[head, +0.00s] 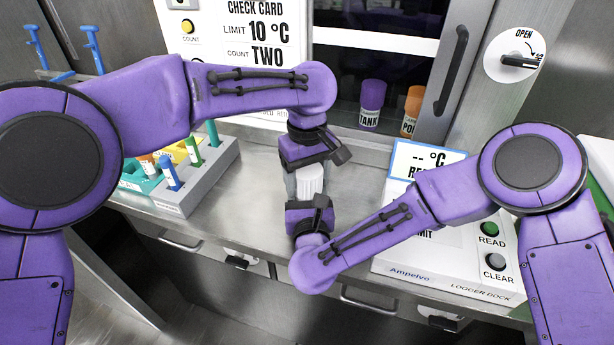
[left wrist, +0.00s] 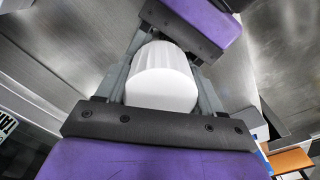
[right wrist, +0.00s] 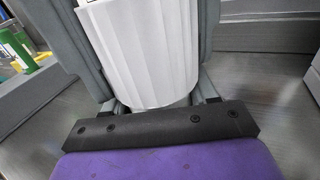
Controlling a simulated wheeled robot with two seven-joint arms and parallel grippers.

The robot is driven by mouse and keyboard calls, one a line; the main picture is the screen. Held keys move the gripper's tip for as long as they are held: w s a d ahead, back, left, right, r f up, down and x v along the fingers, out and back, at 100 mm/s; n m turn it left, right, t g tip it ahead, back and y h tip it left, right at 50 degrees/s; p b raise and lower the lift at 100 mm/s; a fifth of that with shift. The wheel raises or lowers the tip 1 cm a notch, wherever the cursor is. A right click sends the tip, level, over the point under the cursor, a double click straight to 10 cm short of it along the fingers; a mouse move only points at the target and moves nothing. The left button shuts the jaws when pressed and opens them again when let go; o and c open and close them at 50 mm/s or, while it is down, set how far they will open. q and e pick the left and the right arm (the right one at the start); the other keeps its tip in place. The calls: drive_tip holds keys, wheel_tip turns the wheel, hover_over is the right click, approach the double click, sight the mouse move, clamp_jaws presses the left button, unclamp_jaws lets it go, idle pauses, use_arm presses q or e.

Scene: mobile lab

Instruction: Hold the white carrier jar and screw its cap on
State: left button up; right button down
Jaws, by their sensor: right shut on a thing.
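The white carrier jar with its ribbed white cap (head: 310,181) stands upright between my two grippers over the steel counter. My left gripper (head: 307,166) comes from behind; in the left wrist view its fingers stand on either side of the white cap (left wrist: 163,85), and it looks open around it. My right gripper (head: 309,206) comes from the front and is shut on the jar. The ribbed white side (right wrist: 145,50) fills the space between its fingers in the right wrist view. The jar's lower part and the seam under the cap are mostly hidden.
A grey rack (head: 190,190) with colored tubes stands to the left. A logger dock (head: 445,268) with buttons is at the right, close to my right arm. Purple (head: 371,105) and orange (head: 411,111) containers stand behind glass. Bare counter (head: 255,205) lies left of the jar.

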sight(307, 169)
use_arm(q)
drive_tip(key=m, duration=1)
drive_tip(key=o, duration=1.2)
drive_tip(key=shift+c, duration=0.2)
wheel_tip(307, 169, up, 4)
drive_tip(key=shift+r, duration=0.25)
drive_tip(key=shift+c, duration=0.4)
wheel_tip(307, 169, up, 3)
drive_tip(key=shift+f+n, duration=0.1)
drive_tip(key=shift+n, duration=0.3)
drive_tip(key=shift+r, duration=0.35)
